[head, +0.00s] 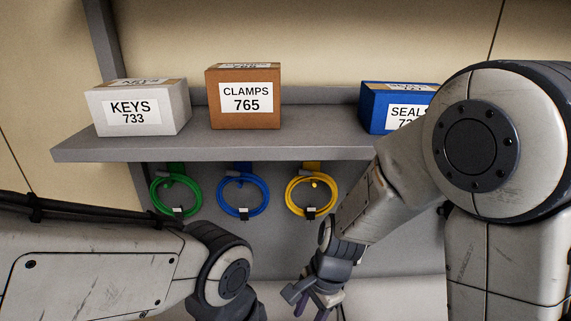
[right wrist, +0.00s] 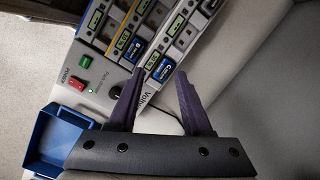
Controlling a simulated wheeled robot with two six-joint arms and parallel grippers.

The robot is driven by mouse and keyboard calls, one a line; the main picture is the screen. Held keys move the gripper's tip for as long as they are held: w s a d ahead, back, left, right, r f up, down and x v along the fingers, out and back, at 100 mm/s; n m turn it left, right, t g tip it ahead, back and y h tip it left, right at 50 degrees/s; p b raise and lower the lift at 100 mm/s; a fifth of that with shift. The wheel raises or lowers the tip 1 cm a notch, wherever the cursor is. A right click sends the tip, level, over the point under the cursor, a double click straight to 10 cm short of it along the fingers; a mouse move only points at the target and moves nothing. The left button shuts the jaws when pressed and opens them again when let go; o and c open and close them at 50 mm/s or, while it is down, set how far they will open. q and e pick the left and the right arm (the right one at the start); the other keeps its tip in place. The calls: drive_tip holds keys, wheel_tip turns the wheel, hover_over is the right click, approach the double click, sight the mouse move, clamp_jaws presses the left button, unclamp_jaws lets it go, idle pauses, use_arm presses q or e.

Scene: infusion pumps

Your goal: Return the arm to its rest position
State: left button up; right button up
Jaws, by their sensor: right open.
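My right arm comes in from the right in the head view, bent, with its gripper (head: 318,297) low in the picture, below the yellow coiled cable. In the right wrist view the purple fingers of the right gripper (right wrist: 156,100) are spread apart with nothing between them. Whether the fingers touch the rack is hard to tell. My left arm lies across the lower left of the head view; its gripper is out of the picture.
A grey shelf (head: 215,147) carries a white KEYS box (head: 140,108), a brown CLAMPS box (head: 244,97) and a blue SEALS box (head: 385,105). Green (head: 153,199), blue (head: 223,196) and yellow (head: 292,195) coiled cables hang below. A blue bin (right wrist: 52,140) stands beside the rack.

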use_arm(q)
wheel_tip(320, 180, down, 10)
drive_tip(key=b, duration=0.7)
drive_tip(key=shift+b, duration=0.4)
use_arm(e)
drive_tip(key=s+n+h, duration=0.1)
drive_tip(key=s+n, duration=1.1)
drive_tip(key=n, duration=0.7)
drive_tip(key=shift+s+f, duration=0.2)
drive_tip(key=shift+s, duration=0.1)
drive_tip(key=shift+a, duration=0.1)
